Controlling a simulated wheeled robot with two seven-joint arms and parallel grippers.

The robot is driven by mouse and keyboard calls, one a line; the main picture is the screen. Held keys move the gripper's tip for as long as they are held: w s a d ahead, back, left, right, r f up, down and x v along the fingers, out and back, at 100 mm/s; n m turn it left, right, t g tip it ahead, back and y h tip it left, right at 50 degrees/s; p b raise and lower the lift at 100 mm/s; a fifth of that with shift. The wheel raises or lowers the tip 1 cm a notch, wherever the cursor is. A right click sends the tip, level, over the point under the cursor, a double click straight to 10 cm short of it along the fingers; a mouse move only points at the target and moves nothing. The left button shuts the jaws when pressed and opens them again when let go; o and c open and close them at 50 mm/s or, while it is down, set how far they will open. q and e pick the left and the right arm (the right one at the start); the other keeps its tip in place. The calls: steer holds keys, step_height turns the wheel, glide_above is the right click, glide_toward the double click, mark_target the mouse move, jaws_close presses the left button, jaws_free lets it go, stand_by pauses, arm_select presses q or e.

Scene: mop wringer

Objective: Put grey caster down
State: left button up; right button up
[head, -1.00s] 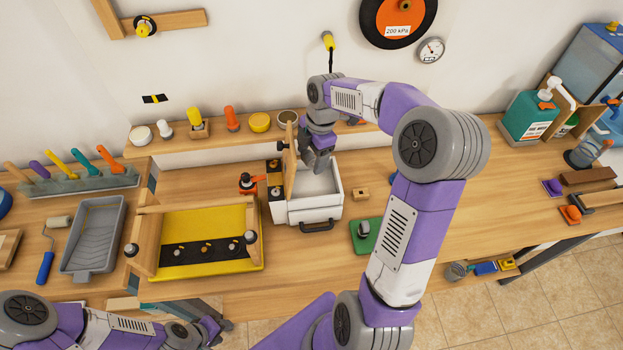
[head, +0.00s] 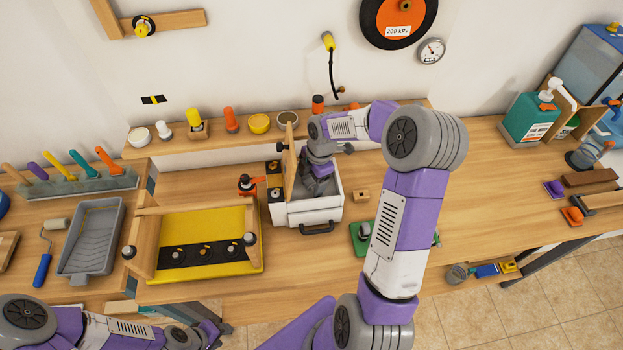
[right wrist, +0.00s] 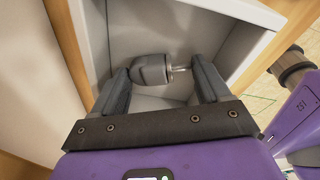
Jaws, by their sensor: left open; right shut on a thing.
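The grey caster (right wrist: 152,70), with a short metal stem, lies sideways between the fingertips of my right gripper (right wrist: 160,72) in the right wrist view. My right gripper is shut on it and is down inside the white box (head: 335,208). The box's pale inner walls and floor show around the caster; I cannot tell if the caster touches the floor. In the head view my right gripper (head: 318,188) hides the caster. My left gripper (head: 213,332) is low at the left, away from the box, and looks empty.
A wooden board (head: 290,165) stands upright along the box's left side. A yellow tray (head: 205,235) lies further left. Bare tabletop lies further right.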

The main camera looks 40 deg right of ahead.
steer(key=shift+f, duration=0.15)
steer(key=o, duration=0.9)
steer(key=shift+c, duration=0.2)
steer(key=shift+d+r, duration=0.1)
steer(key=shift+r, duration=0.35)
step_height(320, 180, up, 11)
steer(key=d+p, duration=0.1)
steer(key=shift+s+d+r, duration=0.2)
steer(key=shift+s+d, duration=0.05)
steer(key=shift+s, duration=0.2)
